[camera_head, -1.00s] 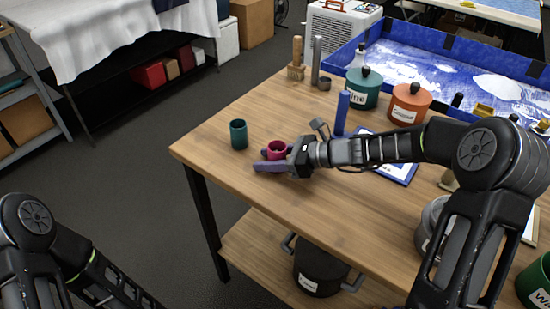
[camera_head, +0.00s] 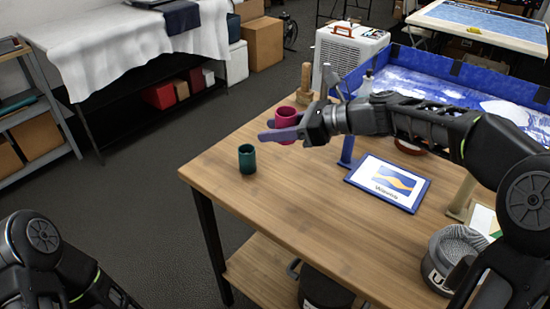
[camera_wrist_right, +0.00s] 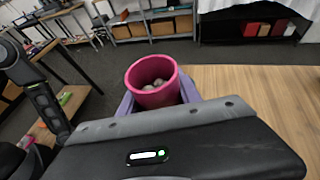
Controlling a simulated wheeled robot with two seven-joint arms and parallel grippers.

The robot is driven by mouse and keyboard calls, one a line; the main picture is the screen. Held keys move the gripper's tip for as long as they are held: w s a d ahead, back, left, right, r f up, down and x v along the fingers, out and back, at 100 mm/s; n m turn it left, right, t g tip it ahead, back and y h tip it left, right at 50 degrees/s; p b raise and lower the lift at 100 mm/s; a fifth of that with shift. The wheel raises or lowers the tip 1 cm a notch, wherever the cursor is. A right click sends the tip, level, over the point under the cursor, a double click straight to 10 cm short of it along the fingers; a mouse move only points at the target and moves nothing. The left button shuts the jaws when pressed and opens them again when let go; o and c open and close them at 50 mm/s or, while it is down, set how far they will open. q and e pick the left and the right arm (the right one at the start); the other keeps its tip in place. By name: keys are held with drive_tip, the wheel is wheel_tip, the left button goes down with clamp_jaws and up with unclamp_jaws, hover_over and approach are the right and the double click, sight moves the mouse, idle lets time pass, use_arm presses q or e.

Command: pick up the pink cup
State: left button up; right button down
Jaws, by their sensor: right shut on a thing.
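The pink cup (camera_head: 285,118) is upright in my right gripper (camera_head: 282,132), whose purple fingers are shut on it. It is held above the wooden table (camera_head: 300,205). In the right wrist view the pink cup (camera_wrist_right: 152,82) shows its open mouth, with pale rounded things inside, and sits between the purple fingers (camera_wrist_right: 160,104). A dark green cup (camera_head: 247,158) stands on the table just left of and below the gripper, apart from it. My left arm shows at the lower left, but its gripper is out of view.
A framed picture (camera_head: 388,183) lies on the table to the right. A blue-walled tray (camera_head: 440,68) stands at the back. A grey container (camera_head: 457,255) stands at the near right. The table's middle is clear, and its left edge is close to the green cup.

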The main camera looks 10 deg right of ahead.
wheel_tip(320, 180, up, 11)
drive_tip(key=shift+f+p, duration=0.2)
drive_tip(key=shift+p, duration=0.15)
idle(0.4)
